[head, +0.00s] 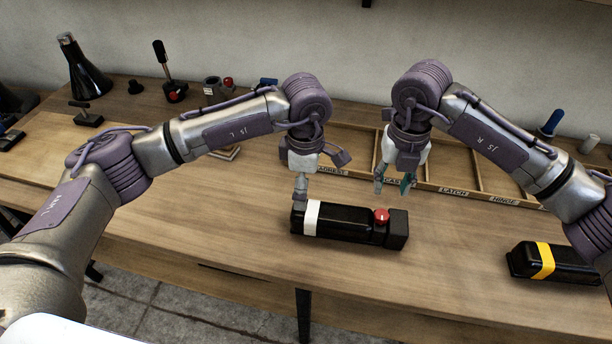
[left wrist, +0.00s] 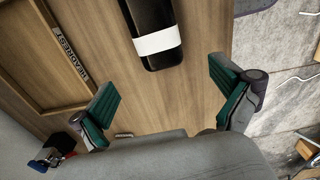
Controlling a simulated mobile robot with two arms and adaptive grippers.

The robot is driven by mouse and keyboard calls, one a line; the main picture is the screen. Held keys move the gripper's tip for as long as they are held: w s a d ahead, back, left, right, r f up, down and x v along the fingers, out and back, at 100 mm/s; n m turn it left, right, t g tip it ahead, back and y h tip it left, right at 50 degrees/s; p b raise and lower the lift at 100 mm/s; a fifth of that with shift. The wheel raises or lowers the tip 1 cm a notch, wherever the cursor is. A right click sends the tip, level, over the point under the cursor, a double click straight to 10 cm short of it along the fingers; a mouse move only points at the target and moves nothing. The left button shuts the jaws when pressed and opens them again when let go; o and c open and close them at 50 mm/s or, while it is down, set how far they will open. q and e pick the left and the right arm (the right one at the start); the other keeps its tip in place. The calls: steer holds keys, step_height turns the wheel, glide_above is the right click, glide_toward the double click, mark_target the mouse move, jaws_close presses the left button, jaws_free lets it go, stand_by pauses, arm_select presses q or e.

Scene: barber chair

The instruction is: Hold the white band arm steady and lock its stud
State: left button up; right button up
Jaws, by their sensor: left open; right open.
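The white band arm (head: 345,222) is a black padded armrest lying on the bench, with a white band near its left end. Its stud (head: 381,215) has a red knob and stands near the right end, beside a black end block. My left gripper (head: 300,192) is above the white-banded end; the head view shows it edge-on. In the left wrist view the white band arm (left wrist: 150,22) lies ahead of my open, empty left gripper (left wrist: 165,100), and its stud is out of frame. My right gripper (head: 392,186) is open and empty, behind and above the stud.
A second black arm with a yellow band (head: 543,262) lies at the right. A divided wooden tray (head: 425,186) with labelled compartments runs behind the grippers. Small tools and a black bottle (head: 85,75) stand at the back left. The bench front between the two arms is clear.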

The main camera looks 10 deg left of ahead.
mark_target(306, 215)
arm_select(q)
step_height(306, 215, down, 11)
steer(key=shift+f, duration=0.2)
stand_by(0.3)
steer(key=c, duration=1.8)
